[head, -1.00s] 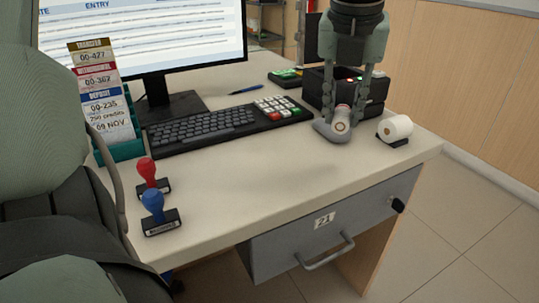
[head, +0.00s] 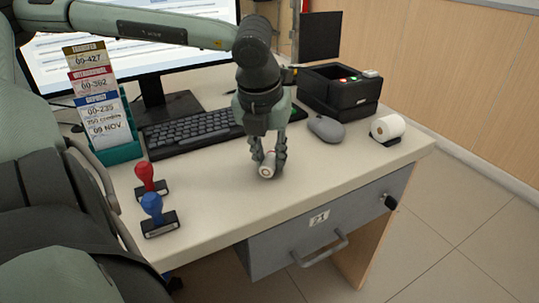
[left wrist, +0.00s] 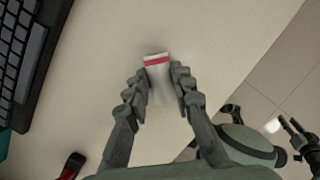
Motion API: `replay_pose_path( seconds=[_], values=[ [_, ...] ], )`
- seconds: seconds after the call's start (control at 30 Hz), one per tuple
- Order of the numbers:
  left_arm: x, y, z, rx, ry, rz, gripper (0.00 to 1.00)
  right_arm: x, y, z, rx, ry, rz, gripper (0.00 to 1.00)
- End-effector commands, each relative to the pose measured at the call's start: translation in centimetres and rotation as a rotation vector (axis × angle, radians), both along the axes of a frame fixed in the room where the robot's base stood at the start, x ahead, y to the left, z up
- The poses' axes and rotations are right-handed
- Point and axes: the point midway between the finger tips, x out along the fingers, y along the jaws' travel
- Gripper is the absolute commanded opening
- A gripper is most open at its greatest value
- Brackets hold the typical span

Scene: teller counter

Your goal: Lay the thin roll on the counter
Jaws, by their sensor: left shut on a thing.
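My left gripper (head: 268,160) is shut on the thin roll (head: 267,170), a small white cylinder, above the front middle of the counter (head: 215,195). In the left wrist view the roll (left wrist: 159,82) sits between the two fingers and shows a red band near its far end. In the head view the roll is tilted with its round end facing me. It is very close to the counter top; I cannot tell whether it touches. Dark finger-like parts at the right edge of the left wrist view look like my right gripper (left wrist: 294,138); its state is unclear.
A grey mouse (head: 326,128) and a thicker white roll on a black holder (head: 387,128) lie to the right. Behind are a keyboard (head: 190,133) and a black printer (head: 340,92). Red (head: 146,177) and blue (head: 153,207) stamps stand at left. The front middle is clear.

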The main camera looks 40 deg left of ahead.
Motion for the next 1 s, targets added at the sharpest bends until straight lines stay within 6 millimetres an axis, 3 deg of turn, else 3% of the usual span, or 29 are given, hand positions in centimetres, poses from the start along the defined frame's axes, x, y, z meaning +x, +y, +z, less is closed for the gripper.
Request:
replay_pose_path(
  seconds=[0.37, 0.6, 0.63, 0.77, 1.0],
  values=[
    [0.0, 0.0, -0.5, 0.000, -0.001, 0.000, 0.08, 0.0, 0.0, -0.2, 0.001, -0.001, 0.000, 0.40],
    [0.0, 0.0, -0.6, 0.000, -0.001, 0.000, 0.08, 0.3, 0.1, 0.8, -0.002, -0.010, 0.001, 0.40],
    [0.0, 0.0, -0.6, 0.000, -0.001, 0.000, 0.27, 0.3, 0.2, 1.1, -0.001, -0.013, 0.001, 0.40],
    [0.0, 0.0, -0.5, 0.000, -0.001, 0.000, 0.43, 0.2, 0.2, 1.2, -0.002, -0.012, 0.001, 0.40],
    [0.0, 0.0, -0.5, 0.000, -0.001, 0.000, 0.44, -0.3, 0.0, 0.7, -0.003, 0.002, -0.001, 0.40]
  ],
)
